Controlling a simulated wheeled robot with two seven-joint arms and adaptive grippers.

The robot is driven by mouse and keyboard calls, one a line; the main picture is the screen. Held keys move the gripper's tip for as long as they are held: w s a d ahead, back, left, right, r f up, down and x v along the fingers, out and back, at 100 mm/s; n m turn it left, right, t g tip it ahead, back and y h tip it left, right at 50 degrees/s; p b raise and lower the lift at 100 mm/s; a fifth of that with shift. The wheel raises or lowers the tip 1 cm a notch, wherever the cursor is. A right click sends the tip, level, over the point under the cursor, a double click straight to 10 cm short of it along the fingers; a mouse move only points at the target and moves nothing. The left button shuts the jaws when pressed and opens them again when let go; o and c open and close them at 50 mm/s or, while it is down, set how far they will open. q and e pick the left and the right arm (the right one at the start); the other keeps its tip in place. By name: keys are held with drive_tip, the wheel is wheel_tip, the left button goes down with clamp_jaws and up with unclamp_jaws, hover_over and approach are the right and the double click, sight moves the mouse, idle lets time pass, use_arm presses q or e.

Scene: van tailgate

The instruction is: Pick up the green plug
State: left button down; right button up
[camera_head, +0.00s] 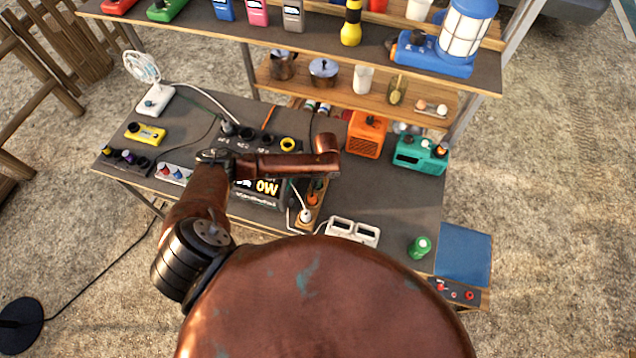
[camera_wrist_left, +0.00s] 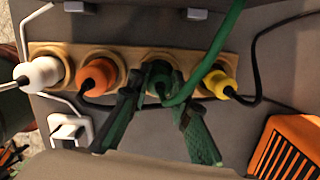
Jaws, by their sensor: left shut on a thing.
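The green plug (camera_wrist_left: 157,72) sits in a wooden socket strip (camera_wrist_left: 45,48) in the left wrist view, with a green cord (camera_wrist_left: 213,65) running up and to the right. My left gripper (camera_wrist_left: 159,86) has its two green fingers closed around this plug, which still appears to be at its socket. A white plug (camera_wrist_left: 40,73) and an orange plug (camera_wrist_left: 97,75) are to its left, and a yellow plug (camera_wrist_left: 218,83) is close on its right. In the head view the strip (camera_head: 317,208) shows partly, with the green plug hidden under my arm. My right gripper is not in view.
A white double switch (camera_head: 352,232) lies near the strip. An orange heater-like box (camera_head: 366,135) and a teal box (camera_head: 420,154) stand behind to the right. A green can (camera_head: 419,247) stands at the right, near a blue panel (camera_head: 464,254). A loaded shelf (camera_head: 330,42) overhangs the back.

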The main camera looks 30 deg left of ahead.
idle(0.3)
use_arm(q)
drive_tip(key=shift+r, duration=0.25)
wheel_tip(320, 180, up, 2)
drive_tip(key=shift+w+r, duration=0.1)
drive_tip(key=s+d+r, duration=0.8)
drive_tip(key=d+r, duration=0.3)
drive_tip(key=d, duration=0.1)
wheel_tip(320, 180, up, 10)
drive_tip(key=p, duration=1.1)
drive_tip(key=shift+w+p, duration=0.15)
drive_tip(key=shift+p, duration=0.2)
drive_tip(key=shift+a+f, duration=0.1)
drive_tip(key=shift+f, duration=0.05)
